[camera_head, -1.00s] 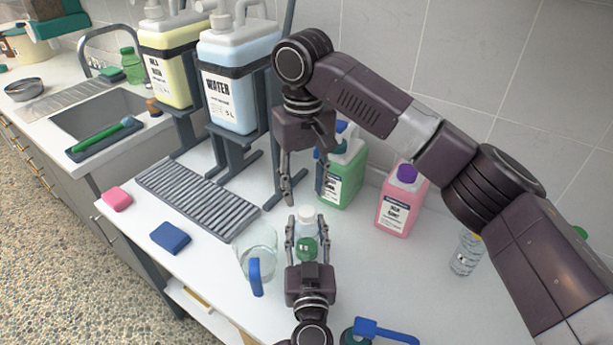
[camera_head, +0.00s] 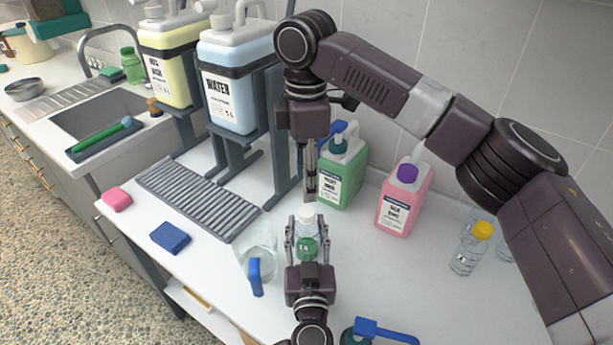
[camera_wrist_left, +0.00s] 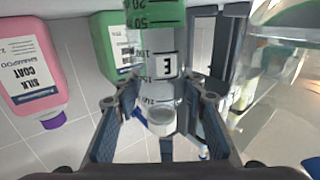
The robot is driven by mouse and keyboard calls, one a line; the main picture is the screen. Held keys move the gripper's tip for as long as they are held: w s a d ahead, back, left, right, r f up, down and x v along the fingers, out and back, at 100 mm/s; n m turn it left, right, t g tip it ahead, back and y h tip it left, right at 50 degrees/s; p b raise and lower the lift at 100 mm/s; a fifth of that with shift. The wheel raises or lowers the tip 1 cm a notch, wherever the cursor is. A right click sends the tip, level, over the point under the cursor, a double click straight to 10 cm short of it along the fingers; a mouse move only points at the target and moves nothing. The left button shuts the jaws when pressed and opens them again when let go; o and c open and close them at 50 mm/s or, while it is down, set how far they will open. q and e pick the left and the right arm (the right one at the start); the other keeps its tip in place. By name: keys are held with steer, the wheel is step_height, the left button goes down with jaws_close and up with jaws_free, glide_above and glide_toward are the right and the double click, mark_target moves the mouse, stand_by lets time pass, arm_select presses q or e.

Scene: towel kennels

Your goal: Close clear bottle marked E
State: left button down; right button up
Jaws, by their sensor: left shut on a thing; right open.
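The clear bottle marked E (camera_head: 307,230) stands upright on the counter, with a green lower part and a white cap on top. In the left wrist view, the bottle (camera_wrist_left: 160,66) appears upside down, with its black E label, printed scale and white cap (camera_wrist_left: 160,122). I cannot tell whether the cap is tight. My left gripper (camera_head: 306,238) is shut around the bottle's body. My right gripper (camera_head: 311,190) is open, pointing down just above the cap; its fingers overlap edge-on in the head view.
A clear jug (camera_head: 262,262) with a blue handle stands close left of the bottle. A green jug (camera_head: 345,180) and a pink jug (camera_head: 402,208) stand behind. A yellow-capped bottle (camera_head: 468,254) is at right. A blue sponge (camera_head: 170,237) and drain grate (camera_head: 198,200) lie left.

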mark_target(307, 211)
stand_by(0.3)
steer(key=shift+f, duration=4)
jaws_close()
steer(key=m, duration=0.5)
steer(key=shift+o, duration=0.8)
jaws_free()
